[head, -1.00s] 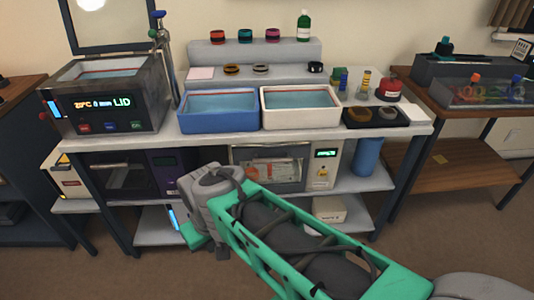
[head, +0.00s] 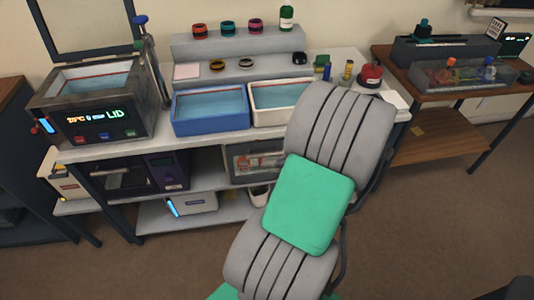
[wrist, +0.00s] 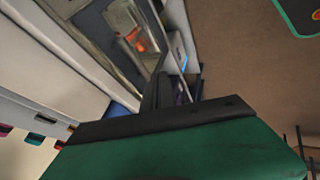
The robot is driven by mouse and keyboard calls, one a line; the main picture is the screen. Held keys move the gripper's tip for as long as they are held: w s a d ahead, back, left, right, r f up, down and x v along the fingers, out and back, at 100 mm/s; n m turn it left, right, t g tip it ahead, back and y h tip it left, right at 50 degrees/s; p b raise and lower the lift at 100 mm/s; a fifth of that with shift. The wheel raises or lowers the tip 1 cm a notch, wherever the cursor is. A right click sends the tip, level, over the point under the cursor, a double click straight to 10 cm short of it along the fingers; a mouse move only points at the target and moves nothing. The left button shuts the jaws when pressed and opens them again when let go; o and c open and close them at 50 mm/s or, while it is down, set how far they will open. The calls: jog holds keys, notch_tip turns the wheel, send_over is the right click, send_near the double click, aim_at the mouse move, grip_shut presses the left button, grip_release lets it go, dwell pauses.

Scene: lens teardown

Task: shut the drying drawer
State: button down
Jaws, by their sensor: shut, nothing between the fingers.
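A grey unit with a glass-like window, which looks like the drying drawer (head: 238,166), sits on the middle shelf under the worktop. Orange and pale items show behind its window. My arm hides its right part in the head view. In the wrist view the windowed unit (wrist: 118,37) is at the upper left, turned on its side. My gripper (wrist: 160,82) shows there as dark fingers, shut and empty, pointing along the unit's front. I cannot tell whether they touch it, or how far the drawer stands out. The head view does not show the fingers.
A blue tray (head: 211,123) and a white tray (head: 262,117) of liquid stand on the worktop above. A heated bath (head: 98,131) stands at the left. A purple-fronted machine (head: 168,170) is on the left of the shelf. Brown floor lies open in front.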

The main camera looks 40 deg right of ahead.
aim_at(264, 155)
jog(key=w+d+f, duration=0.1)
jog(key=w+f, duration=0.6)
jog(key=w, duration=0.2)
jog(key=shift+d+f+p, duration=0.3)
jog(key=shift+d+p, duration=0.05)
jog(key=w+b, duration=0.1)
jog(key=d+b, duration=0.1)
jog(key=shift+w+d+f+b, duration=0.1)
jog(key=shift+w+f+b, duration=0.2)
jog(key=shift+w, duration=0.05)
jog(key=shift+d+r, duration=0.1)
jog(key=shift+r, duration=0.3)
jog(key=shift+w, duration=0.1)
